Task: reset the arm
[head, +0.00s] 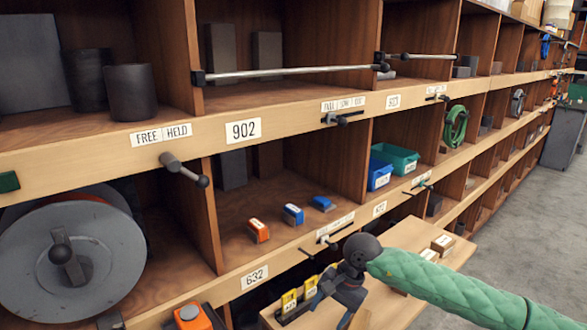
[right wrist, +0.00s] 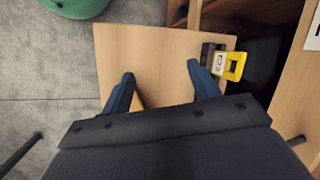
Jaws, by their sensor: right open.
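My right arm comes in from the right of the head view in a green padded sleeve. Its dark gripper (head: 340,288) hangs over a small wooden table, close to two yellow tagged items (head: 300,293) in a dark holder. In the right wrist view the two blue-tipped fingers of the right gripper (right wrist: 162,82) are wide apart, with only bare wood between them. One yellow item (right wrist: 235,66) shows just right of the right finger; I cannot tell whether they touch. My left gripper is in neither view.
The wooden table top (right wrist: 150,45) lies under the gripper. A long wooden shelf rack (head: 290,106) fills the left and back, with protruding handles (head: 184,170). A large grey reel (head: 75,255) stands at lower left.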

